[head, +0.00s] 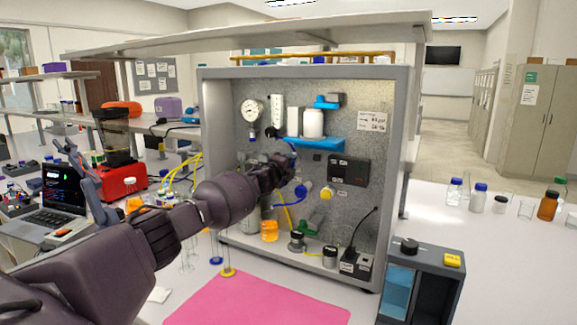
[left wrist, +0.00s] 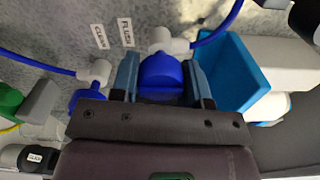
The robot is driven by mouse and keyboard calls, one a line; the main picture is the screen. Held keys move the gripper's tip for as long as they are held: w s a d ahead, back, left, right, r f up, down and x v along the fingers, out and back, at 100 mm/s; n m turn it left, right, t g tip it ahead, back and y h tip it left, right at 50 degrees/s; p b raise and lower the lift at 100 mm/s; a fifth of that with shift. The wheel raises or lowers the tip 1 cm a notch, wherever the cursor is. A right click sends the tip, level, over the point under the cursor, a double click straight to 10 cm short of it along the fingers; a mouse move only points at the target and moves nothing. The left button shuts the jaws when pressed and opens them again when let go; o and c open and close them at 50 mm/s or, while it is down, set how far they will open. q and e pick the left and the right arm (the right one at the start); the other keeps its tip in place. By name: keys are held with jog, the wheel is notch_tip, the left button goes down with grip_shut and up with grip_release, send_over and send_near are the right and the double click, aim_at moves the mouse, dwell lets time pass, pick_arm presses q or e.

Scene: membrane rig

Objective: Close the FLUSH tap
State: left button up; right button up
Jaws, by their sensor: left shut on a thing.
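The FLUSH tap's blue handle (left wrist: 160,72) shows in the left wrist view, with a white body above it beside the FLUSH label (left wrist: 126,32). My left gripper (left wrist: 163,78) has one blue finger on each side of this handle and is shut on it. In the head view my left gripper (head: 284,168) is up against the rig panel and hides the tap. A second blue-handled tap (left wrist: 88,98), near the CLEAN label (left wrist: 100,37), is to the left of the fingers in the wrist view. My right gripper is not in view.
The grey rig cabinet (head: 403,150) surrounds the panel. A blue shelf (head: 318,144) with a white bottle (head: 313,122) is just above my gripper. A dark control box (head: 348,169) is to its right. A pink mat (head: 258,302) lies in front.

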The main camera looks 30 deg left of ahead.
pick_arm(q)
jog(key=shift+f, duration=0.1)
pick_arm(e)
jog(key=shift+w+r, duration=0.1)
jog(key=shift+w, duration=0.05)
pick_arm(q)
jog(key=o, duration=0.9)
jog(key=shift+o, duration=0.2)
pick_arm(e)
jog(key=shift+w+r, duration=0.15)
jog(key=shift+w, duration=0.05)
pick_arm(q)
jog(key=shift+s, duration=0.5)
jog(key=s+d, duration=0.1)
jog(key=s, duration=0.8)
jog(key=shift+s+b, duration=0.3)
jog(key=shift+s, duration=0.05)
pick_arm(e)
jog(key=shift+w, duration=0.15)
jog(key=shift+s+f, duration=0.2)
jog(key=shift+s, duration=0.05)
